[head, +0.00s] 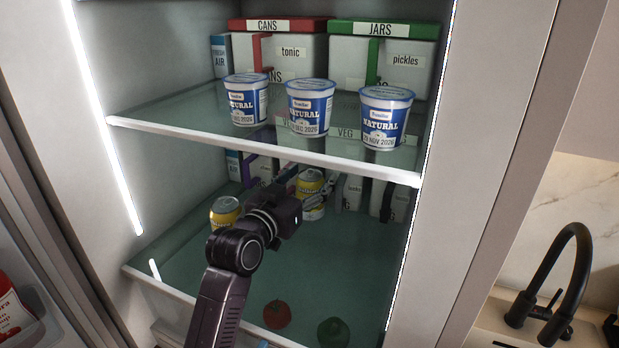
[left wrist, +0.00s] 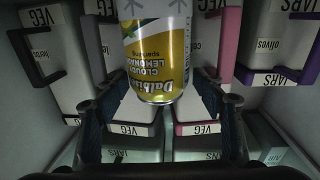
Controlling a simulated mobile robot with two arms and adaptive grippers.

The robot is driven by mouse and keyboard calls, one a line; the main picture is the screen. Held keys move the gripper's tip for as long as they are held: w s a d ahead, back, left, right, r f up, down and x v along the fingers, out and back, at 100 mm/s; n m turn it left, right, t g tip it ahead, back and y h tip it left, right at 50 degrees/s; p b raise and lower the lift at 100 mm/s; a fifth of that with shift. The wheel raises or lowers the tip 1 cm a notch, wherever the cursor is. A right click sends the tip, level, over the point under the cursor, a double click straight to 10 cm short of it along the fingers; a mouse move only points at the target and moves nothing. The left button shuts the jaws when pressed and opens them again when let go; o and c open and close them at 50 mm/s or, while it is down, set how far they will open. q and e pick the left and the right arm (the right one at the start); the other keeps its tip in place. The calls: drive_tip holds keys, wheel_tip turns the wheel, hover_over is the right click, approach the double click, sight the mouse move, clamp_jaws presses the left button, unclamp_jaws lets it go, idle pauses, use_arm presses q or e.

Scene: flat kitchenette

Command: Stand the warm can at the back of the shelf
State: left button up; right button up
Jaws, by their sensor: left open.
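A yellow and silver lemonade can (head: 311,189) stands on the lower glass shelf (head: 350,252), in front of the bins. My left gripper (head: 305,181) reaches in from the front with its fingers open around this can. In the left wrist view the can (left wrist: 155,55) appears upside down between the open fingers (left wrist: 158,95), with a gap on each side. A second yellow can (head: 225,211) stands to the left on the same shelf, partly behind my arm. The pictures do not show which can is warm. My right gripper is not in view.
Several labelled bins (left wrist: 213,75) line the back of the lower shelf. The upper shelf (head: 250,140) overhangs, bearing three yogurt cups (head: 309,107). A tomato (head: 277,314) and a green vegetable (head: 333,332) lie lower at the front. The lower shelf's right side is clear.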

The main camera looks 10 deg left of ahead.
use_arm(q)
drive_tip(key=shift+r+p, duration=0.2)
drive_tip(key=shift+p, duration=0.1)
drive_tip(key=shift+s+a, duration=0.1)
drive_tip(key=shift+s, duration=0.05)
drive_tip(key=b+v, duration=0.4)
drive_tip(key=v, duration=0.7)
drive_tip(key=shift+s+r, duration=0.2)
drive_tip(key=shift+r, duration=0.15)
